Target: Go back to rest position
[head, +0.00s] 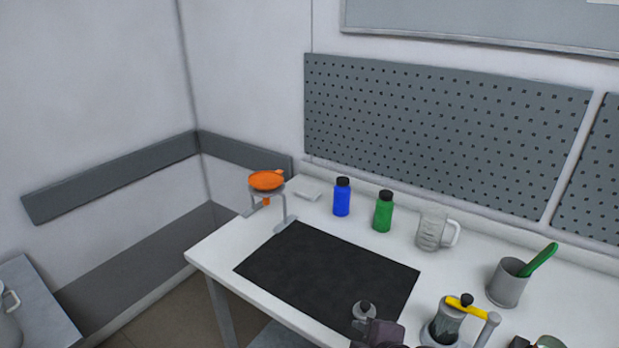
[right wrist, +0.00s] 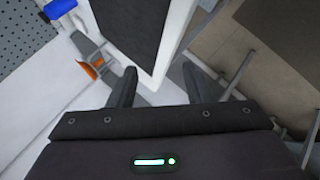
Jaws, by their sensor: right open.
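My right gripper (right wrist: 158,80) shows in the right wrist view. Its two dark fingers are apart with nothing between them. Past the fingertips are the white table's edge and the floor. In the head view a dark shape at the bottom edge seems to be part of my own arm. My left gripper is in neither view.
The white table (head: 222,248) bears a black mat (head: 320,270), an orange funnel (head: 266,180) on a stand, a blue bottle (head: 342,198), a green bottle (head: 383,212), a glass mug (head: 431,230), a grey cup (head: 507,284) and a yellow-handled vessel (head: 447,322). The mat's middle is clear.

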